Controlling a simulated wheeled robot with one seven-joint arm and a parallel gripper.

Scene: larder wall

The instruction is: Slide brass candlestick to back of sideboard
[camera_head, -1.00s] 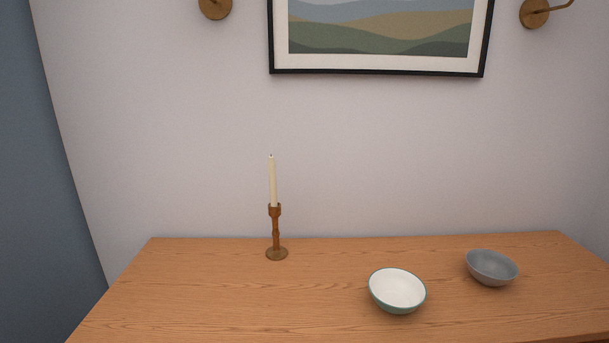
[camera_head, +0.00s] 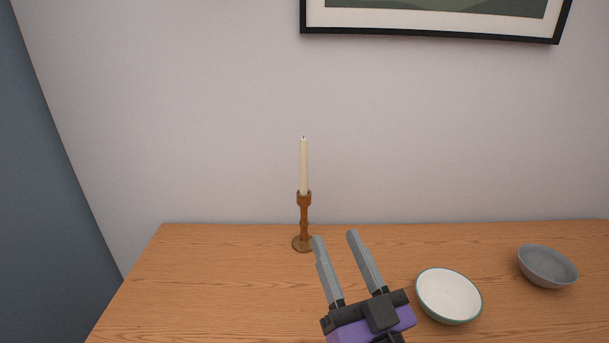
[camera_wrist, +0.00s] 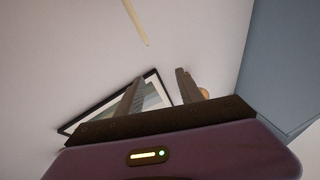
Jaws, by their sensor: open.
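The brass candlestick (camera_head: 304,215) stands upright near the back of the wooden sideboard (camera_head: 220,285), left of the middle in the head view. It holds a tall cream candle (camera_head: 304,166). My gripper (camera_head: 335,236) is open and empty, its two grey fingers pointing toward the wall. In the picture the left fingertip overlaps the right edge of the candlestick's base; I cannot tell whether they touch. In the wrist view, my gripper's fingers (camera_wrist: 160,80) show against the wall, and part of the candle (camera_wrist: 135,20) shows at the top. The candlestick's brass is not visible there.
A white bowl with a green rim (camera_head: 448,296) stands right of my gripper. A grey bowl (camera_head: 547,266) stands farther right. A framed picture (camera_head: 430,30) hangs on the wall above. The sideboard left of the candlestick is clear.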

